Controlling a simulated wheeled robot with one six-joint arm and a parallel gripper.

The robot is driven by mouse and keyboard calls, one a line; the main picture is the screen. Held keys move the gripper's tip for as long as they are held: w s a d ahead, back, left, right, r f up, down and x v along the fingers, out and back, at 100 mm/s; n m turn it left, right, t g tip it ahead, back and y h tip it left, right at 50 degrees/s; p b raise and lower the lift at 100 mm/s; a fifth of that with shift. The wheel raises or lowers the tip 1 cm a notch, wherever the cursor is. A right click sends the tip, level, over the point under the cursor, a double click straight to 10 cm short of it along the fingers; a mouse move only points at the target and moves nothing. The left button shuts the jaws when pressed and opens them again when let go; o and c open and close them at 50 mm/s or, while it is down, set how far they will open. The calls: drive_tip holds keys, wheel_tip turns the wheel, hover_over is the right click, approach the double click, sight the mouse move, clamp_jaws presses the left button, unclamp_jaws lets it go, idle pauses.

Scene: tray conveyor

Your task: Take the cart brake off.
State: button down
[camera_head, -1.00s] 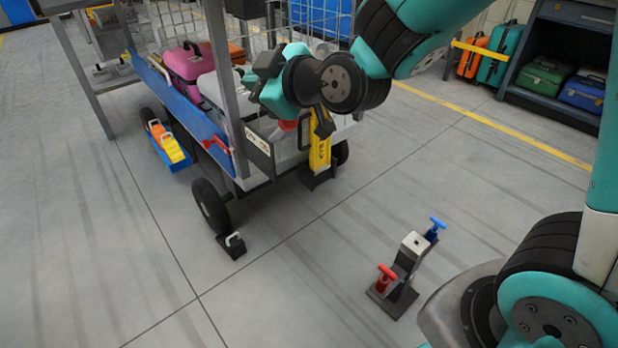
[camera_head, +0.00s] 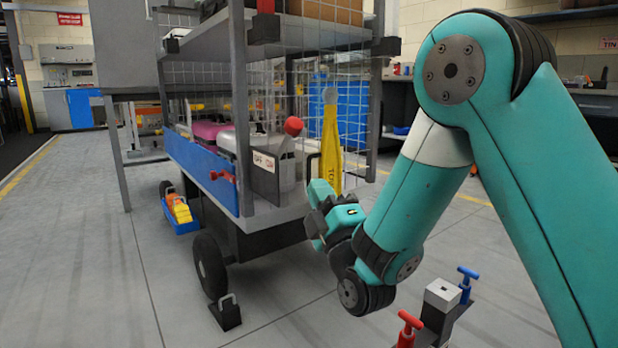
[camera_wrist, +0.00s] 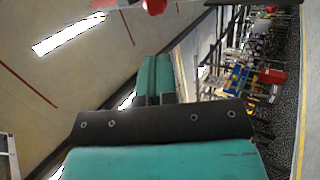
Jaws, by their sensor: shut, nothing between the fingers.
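The cart brake is a grey box (camera_head: 275,168) on the cart's near corner, with a white label reading OFF on the left and ON on the right. Its lever's red knob (camera_head: 293,126) stands above the box, on the ON side. A red knob also shows at the top edge of the wrist view (camera_wrist: 153,5). My gripper (camera_head: 318,190) is shut and empty, right of the brake box and below the knob, apart from the knob. It also shows in the wrist view (camera_wrist: 156,75).
A yellow tow bar (camera_head: 331,150) stands upright beside my gripper. A wheel chock (camera_head: 226,312) sits at the front wheel. A red latch handle (camera_head: 222,175) is on the blue side panel. A stand with red and blue handles (camera_head: 442,295) is at lower right.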

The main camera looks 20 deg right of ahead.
drive_tip(key=shift+s+d+f+t+b, duration=0.35)
drive_tip(key=shift+s+f, duration=0.2)
drive_tip(key=shift+f, duration=0.1)
drive_tip(key=shift+d, duration=0.1)
drive_tip(key=shift+w, duration=0.1)
drive_tip(key=p, duration=0.6)
approach(297, 133)
drive_tip(key=x, duration=0.6)
drive_tip(key=shift+x, duration=0.75)
drive_tip(key=shift+r, duration=0.15)
